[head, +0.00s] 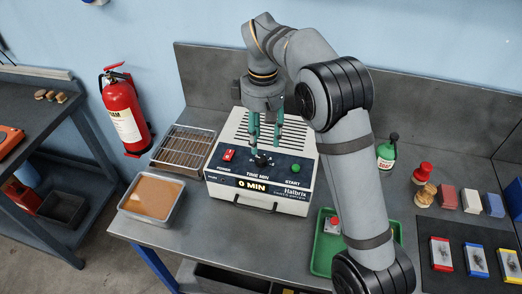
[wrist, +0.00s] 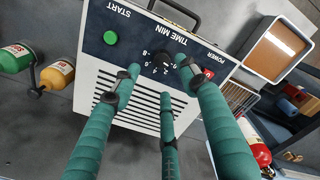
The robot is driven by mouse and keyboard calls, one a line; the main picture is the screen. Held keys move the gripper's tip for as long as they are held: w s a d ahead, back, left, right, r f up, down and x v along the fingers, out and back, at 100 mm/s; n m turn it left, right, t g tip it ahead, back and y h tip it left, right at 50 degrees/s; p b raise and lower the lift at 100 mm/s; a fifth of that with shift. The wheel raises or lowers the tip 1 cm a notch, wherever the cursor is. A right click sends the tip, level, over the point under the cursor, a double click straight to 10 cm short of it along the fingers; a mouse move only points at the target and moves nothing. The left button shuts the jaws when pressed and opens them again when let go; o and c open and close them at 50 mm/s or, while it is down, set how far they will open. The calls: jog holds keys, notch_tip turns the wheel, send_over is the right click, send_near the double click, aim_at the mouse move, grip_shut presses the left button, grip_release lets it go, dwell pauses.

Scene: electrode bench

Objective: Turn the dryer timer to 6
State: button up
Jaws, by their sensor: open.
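The white dryer (head: 306,180) stands on the bench with a dark front panel. Its display (head: 253,187) reads 0 MIN. My gripper (head: 265,146) is open above the panel, pointing down. In the wrist view its teal fingers (wrist: 160,78) are spread around the dial with nothing held. Whether any fingertip touches the knob or panel, I cannot tell. The knob's pointer is too small to read.
A red POWER switch (head: 229,155) and a green START button (head: 295,168) flank the knob. A wire rack (head: 183,148) and a tray of brown material (head: 152,197) stand left. A green tray (head: 323,247) and bottles (head: 386,152) stand right.

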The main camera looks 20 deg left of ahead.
aim_at(261, 158)
jog(key=f, duration=0.7)
jog(key=shift+a+f, duration=0.2)
jog(key=shift+f, duration=0.15)
jog(key=shift+c, duration=0.9)
grip_shut()
